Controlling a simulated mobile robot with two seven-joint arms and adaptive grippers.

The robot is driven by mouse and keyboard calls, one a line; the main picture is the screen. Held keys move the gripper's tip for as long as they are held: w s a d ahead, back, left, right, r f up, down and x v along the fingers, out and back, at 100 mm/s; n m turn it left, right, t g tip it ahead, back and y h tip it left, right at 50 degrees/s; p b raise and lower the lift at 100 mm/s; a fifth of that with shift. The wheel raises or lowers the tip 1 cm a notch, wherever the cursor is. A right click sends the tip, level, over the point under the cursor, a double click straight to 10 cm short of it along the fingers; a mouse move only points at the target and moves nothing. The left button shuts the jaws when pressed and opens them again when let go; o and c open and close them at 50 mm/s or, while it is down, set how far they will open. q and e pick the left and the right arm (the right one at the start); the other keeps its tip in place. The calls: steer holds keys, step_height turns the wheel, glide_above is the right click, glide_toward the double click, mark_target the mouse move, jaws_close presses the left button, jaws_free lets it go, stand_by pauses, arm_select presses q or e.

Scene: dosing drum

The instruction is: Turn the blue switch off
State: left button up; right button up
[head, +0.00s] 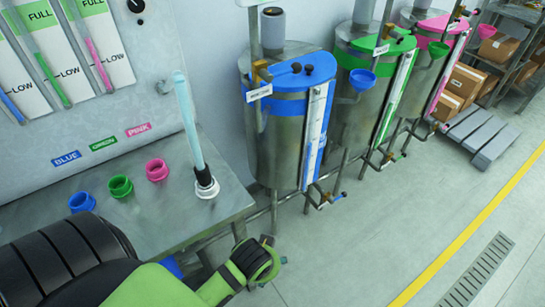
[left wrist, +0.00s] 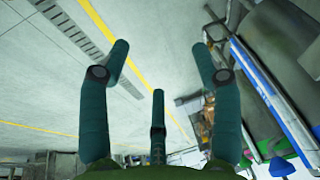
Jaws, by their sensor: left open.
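I cannot make out a blue switch for certain in either view. A black knob (head: 136,5) is on the grey panel at the top left of the head view. The steel drum with the blue lid (head: 292,80) stands beyond the bench, with a blue-edged level strip (head: 314,135) on its front. My left gripper (head: 268,258) is low in front of the bench's right end, apart from the drum. In the left wrist view its fingers (left wrist: 158,70) are spread, with nothing between them. My right gripper is out of view.
The bench (head: 185,215) holds blue (head: 80,202), green (head: 120,186) and pink (head: 157,170) cups and an upright clear tube (head: 188,120). Green-lidded (head: 370,110) and pink-lidded (head: 430,60) drums stand farther back.

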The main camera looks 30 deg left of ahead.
arm_select(q)
steer(key=w+a+r+n+t+y, duration=0.1)
steer(key=w+a+r+t+y, duration=0.2)
steer(key=w+r, duration=1)
steer(key=w+a+r+t+y, duration=0.25)
steer(key=w+r+y, duration=0.45)
steer(key=r, duration=1)
steer(key=w+a+r+n+g+y, duration=0.1)
steer(key=w+a+r+n+y, duration=0.2)
steer(key=r, duration=1.2)
steer(key=a+r+n+g+y, duration=0.1)
steer(key=r+n+g+y, duration=0.2)
steer(key=r, duration=1.1)
steer(key=w+a+n+t+p, duration=0.1)
steer(key=w+a+p, duration=0.1)
steer(key=a+p, duration=0.2)
steer(key=x, duration=0.2)
steer(key=shift+a, duration=0.3)
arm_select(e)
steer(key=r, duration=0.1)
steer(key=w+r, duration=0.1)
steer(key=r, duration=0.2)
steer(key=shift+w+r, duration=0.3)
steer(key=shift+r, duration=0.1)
arm_select(q)
steer(key=shift+t, duration=0.25)
steer(key=c, duration=1.1)
